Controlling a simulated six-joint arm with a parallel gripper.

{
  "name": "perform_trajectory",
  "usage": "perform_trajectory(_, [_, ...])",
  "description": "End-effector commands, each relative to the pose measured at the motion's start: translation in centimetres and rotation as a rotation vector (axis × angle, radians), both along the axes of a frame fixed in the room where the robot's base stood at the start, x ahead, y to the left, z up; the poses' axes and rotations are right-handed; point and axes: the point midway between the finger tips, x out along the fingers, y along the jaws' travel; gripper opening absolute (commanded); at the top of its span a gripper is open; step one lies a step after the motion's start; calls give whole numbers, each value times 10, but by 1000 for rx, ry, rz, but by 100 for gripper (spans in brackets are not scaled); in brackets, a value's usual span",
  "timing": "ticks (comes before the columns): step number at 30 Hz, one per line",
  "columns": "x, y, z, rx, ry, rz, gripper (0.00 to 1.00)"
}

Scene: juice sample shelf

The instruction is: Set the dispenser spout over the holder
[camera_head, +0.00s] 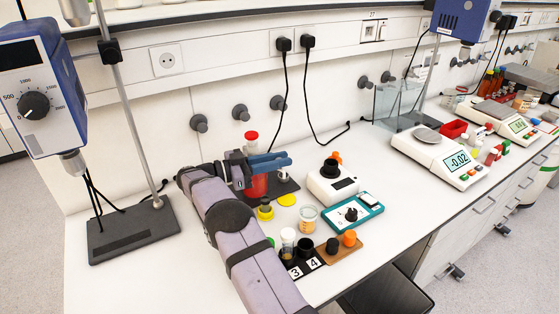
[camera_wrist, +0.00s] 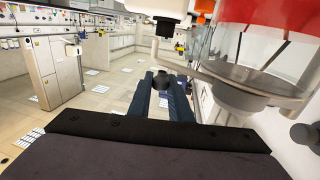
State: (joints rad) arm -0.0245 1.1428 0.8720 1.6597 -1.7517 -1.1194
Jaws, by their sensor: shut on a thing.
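The dispenser (camera_head: 257,186) is a red-filled clear cylinder with a red cap. It stands upright on a dark base, partly behind my arm in the head view. In the wrist view its clear body (camera_wrist: 270,50) is close on the right, with a grey arm (camera_wrist: 215,80) reaching left from it. My gripper (camera_head: 288,160) is level beside the dispenser. In the wrist view its blue fingers (camera_wrist: 162,95) are shut on a small dark knob-like part (camera_wrist: 162,80) at the end of the grey arm. I cannot tell which thing is the holder; the spout outlet is hidden.
Near my arm are a small yellow-ringed jar (camera_head: 265,212), a yellow lid (camera_head: 287,199), a cup (camera_head: 308,219), vials by cards 3 and 4, a white device (camera_head: 331,186) and a teal device (camera_head: 352,214). A stand (camera_head: 134,234) is at left. A balance (camera_head: 440,158) is at right.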

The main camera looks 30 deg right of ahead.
Motion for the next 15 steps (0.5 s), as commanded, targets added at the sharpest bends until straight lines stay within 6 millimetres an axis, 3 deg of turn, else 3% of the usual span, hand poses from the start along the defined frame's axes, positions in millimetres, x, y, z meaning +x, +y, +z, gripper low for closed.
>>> perform_trajectory(14, [-1, 0, 3, -5, -2, -11, 0])
perform_trajectory(15, [-1, 0, 3, -5, -2, -11, 23])
